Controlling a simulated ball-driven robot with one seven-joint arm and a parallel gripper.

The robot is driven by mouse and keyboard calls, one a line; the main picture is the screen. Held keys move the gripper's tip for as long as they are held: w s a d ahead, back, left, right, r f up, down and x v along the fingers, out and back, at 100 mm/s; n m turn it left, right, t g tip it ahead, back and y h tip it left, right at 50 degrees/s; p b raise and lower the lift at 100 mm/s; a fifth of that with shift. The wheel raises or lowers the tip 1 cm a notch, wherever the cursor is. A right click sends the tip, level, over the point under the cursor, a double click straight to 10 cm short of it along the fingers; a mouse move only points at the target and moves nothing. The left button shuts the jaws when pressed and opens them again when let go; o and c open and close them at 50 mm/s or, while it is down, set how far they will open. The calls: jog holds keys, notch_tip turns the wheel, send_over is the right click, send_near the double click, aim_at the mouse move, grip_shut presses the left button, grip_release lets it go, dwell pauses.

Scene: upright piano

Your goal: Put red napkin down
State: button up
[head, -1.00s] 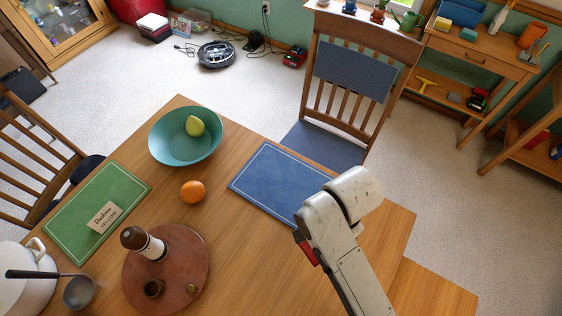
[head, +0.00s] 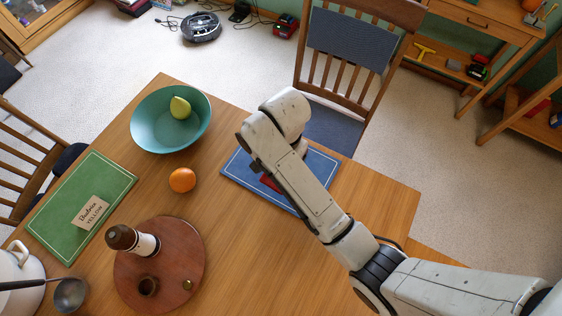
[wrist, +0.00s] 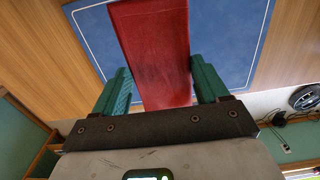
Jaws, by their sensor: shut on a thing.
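The red napkin (wrist: 152,50) is a flat, long red strip between the two green fingers of my gripper (wrist: 162,88) in the wrist view. My gripper is shut on it. The blue placemat (wrist: 228,40) with a white border lies behind the napkin in that view. In the head view my arm reaches over the blue placemat (head: 318,178), and a small part of the red napkin (head: 268,183) shows beside the arm. The gripper itself is hidden behind the arm there. I cannot tell whether the napkin touches the placemat.
A teal bowl (head: 145,135) with a pear (head: 180,108) and an orange (head: 182,180) are left of my arm. A round wooden board (head: 190,240) bears a pepper mill (head: 133,241). A green placemat (head: 65,220) lies further left. A chair (head: 350,50) stands behind the blue placemat.

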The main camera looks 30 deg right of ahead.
jog(key=w+f, duration=0.3)
jog(key=shift+d+f, duration=0.25)
jog(key=shift+d, duration=0.05)
jog(key=shift+f, duration=1.55)
jog(key=shift+f, duration=0.1)
jog(key=o, duration=1)
notch_tip(320, 180, up, 12)
jog(key=shift+r+p, duration=0.15)
jog(key=shift+p, duration=0.35)
